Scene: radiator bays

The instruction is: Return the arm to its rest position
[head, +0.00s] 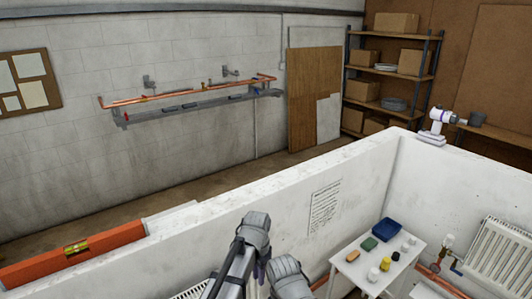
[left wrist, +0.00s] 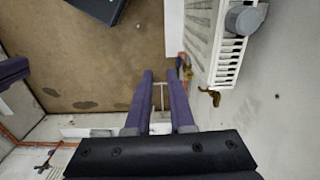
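My left arm (head: 255,232) comes up from the bottom middle of the head view, folded in grey links in front of the white partition wall. The head view does not show its fingertips clearly. In the left wrist view, my left gripper (left wrist: 162,74) has its two purple fingers apart, with a narrow gap and nothing held between them.
A low white wall (head: 270,215) surrounds the bay. A white table (head: 365,262) with several small items stands to the right, near a wall radiator (head: 497,255). An orange spirit level (head: 75,255) lies at left; a white-and-purple tool (head: 437,125) stands on the wall corner.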

